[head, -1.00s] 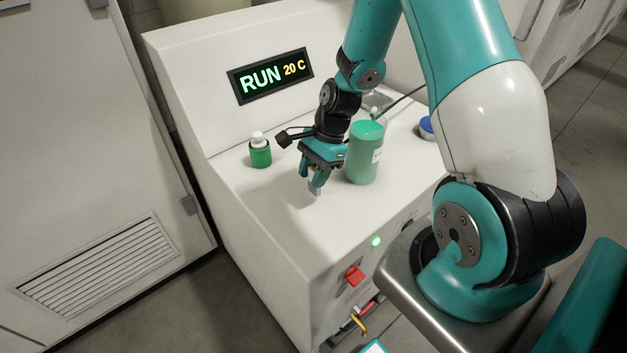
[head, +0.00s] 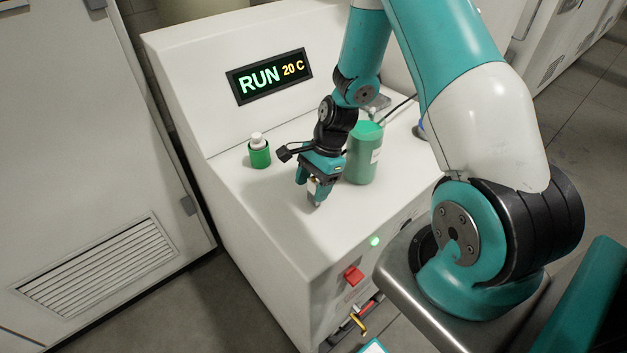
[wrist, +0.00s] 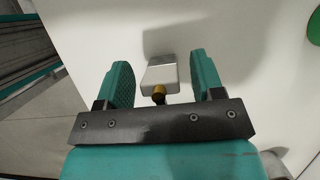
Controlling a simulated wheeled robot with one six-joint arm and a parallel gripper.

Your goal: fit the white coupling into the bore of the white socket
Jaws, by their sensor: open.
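My gripper (head: 314,197) is low over the front of the white machine's top, fingers pointing down. In the wrist view its two teal fingers (wrist: 163,82) are open. I cannot tell whether this block is the white coupling or the white socket, and no second such part is clear. In the head view the fingers largely hide this spot. No bore is visible.
A green bottle (head: 364,155) stands close to the right of the gripper. A small green container with a white top (head: 260,155) stands to the left. The machine's white top (head: 268,200) is clear around the front left. A red switch (head: 354,276) is on its front.

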